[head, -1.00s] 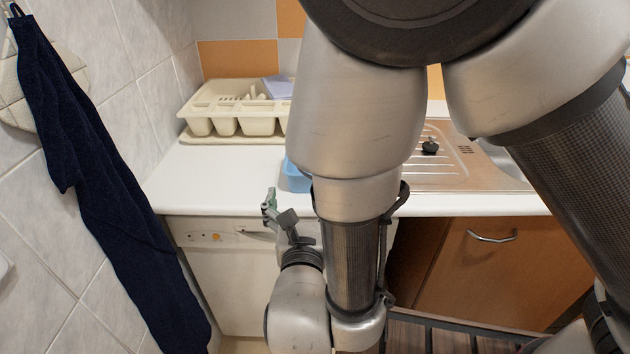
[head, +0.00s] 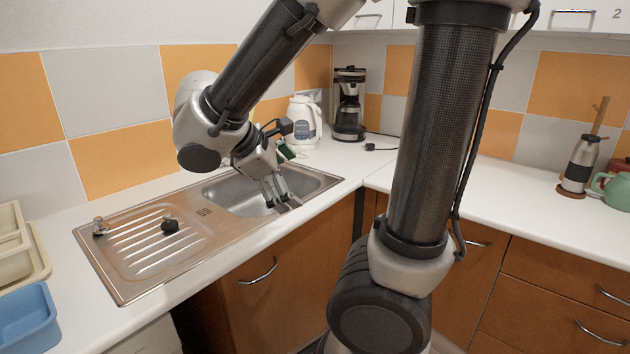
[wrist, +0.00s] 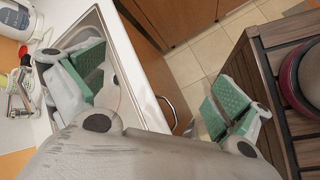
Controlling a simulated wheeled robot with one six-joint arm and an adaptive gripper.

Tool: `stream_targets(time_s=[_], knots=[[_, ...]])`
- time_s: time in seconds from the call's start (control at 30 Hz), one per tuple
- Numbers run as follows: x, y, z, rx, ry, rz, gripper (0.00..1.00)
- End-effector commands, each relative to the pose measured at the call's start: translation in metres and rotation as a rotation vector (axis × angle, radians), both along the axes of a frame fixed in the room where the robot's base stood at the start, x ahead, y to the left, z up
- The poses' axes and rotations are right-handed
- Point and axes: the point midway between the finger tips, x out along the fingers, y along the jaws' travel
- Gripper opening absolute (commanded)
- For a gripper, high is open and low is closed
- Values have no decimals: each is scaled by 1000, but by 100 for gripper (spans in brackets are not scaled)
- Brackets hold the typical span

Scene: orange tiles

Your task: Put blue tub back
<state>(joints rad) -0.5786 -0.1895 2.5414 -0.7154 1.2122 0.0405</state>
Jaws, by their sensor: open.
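The blue tub (head: 26,318) stands on the white worktop at the lower left of the head view, partly cut off by the frame edge. Its hollow open top faces up. My gripper (head: 281,200) is over the right part of the sink, to the right of the tub and well apart from it. Its fingers point down and are spread. In the wrist view my gripper (wrist: 160,92) shows two green-padded fingers wide apart with nothing between them. The tub does not show in the wrist view.
A cream cutlery tray (head: 22,250) sits behind the tub. The steel sink (head: 130,270) has a black plug (head: 170,226) on its drainer. A white kettle (head: 304,125) and a coffee maker (head: 349,105) stand at the back. A slatted wooden surface (wrist: 277,80) is at right in the wrist view.

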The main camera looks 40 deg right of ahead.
Motion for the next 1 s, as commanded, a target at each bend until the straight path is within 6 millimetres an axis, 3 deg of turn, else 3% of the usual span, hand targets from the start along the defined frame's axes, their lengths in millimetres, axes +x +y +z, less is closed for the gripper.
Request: stream_targets(time_s=[0.03,0.1,0.2,0.3,0.5,1.0], knots=[[-22,-21,4,136,-58,-144,100],[-49,-34,4,325,-141,-322,100],[-76,-38,9,559,-279,-524,100],[-90,-35,17,730,-407,-657,100],[-99,-29,28,883,-536,-761,100],[-99,-28,29,890,-539,-765,100]])
